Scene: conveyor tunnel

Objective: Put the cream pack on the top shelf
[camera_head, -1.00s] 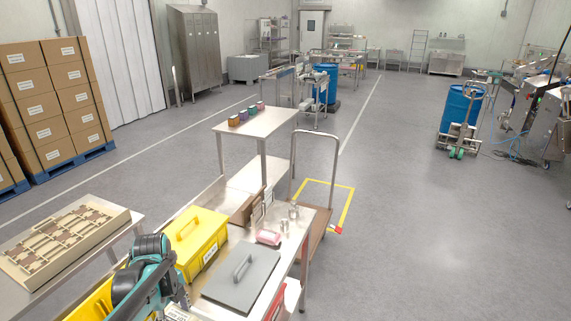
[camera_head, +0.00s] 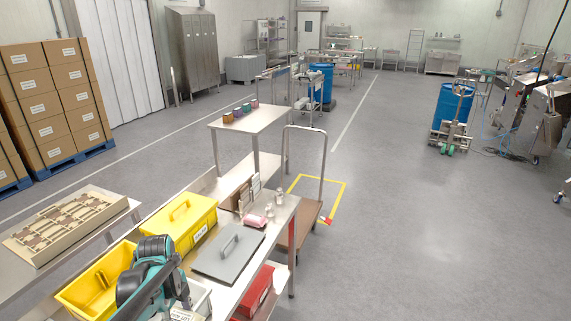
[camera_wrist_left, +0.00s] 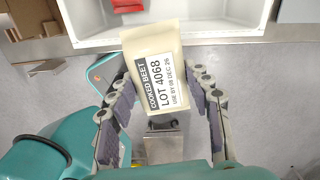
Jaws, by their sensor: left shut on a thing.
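In the left wrist view the cream pack (camera_wrist_left: 153,62) is between the fingers of my left gripper (camera_wrist_left: 160,88), which is shut on it. Its label reads COOKED BEET, LOT 4068. The pack is slightly tilted, in front of the edge of a white tub (camera_wrist_left: 200,31). In the head view my left arm comes in at the bottom left; its fingers are largely hidden. My right gripper is not in view.
The bench holds a lidded yellow crate (camera_head: 180,222), a grey lid (camera_head: 228,252) and a pink pack (camera_head: 256,221). An open yellow crate (camera_head: 82,291) is beside my left arm. The floor at right is open.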

